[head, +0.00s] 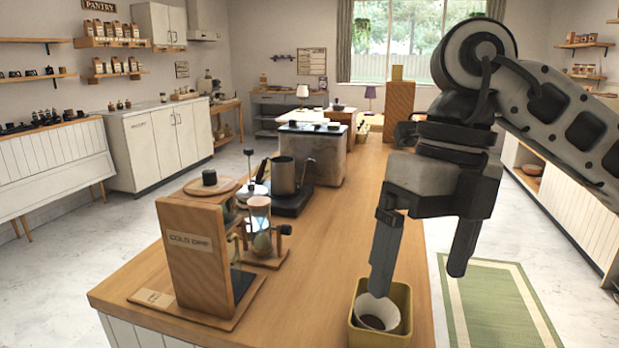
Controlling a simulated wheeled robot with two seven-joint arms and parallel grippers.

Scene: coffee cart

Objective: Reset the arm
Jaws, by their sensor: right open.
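My right gripper (418,274) hangs from my right arm at the right of the head view, pointing down. Its two fingers are spread apart with nothing between them. The left finger's tip is over or in front of a yellow square container (380,338) near the counter's front edge. A white cup-like piece (377,312) with dark contents sits in that container. I cannot tell whether the finger touches it. The right finger is beyond the counter's right edge. My left gripper is out of view.
The counter's middle right is clear. A green rug (490,305) lies on the floor at right.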

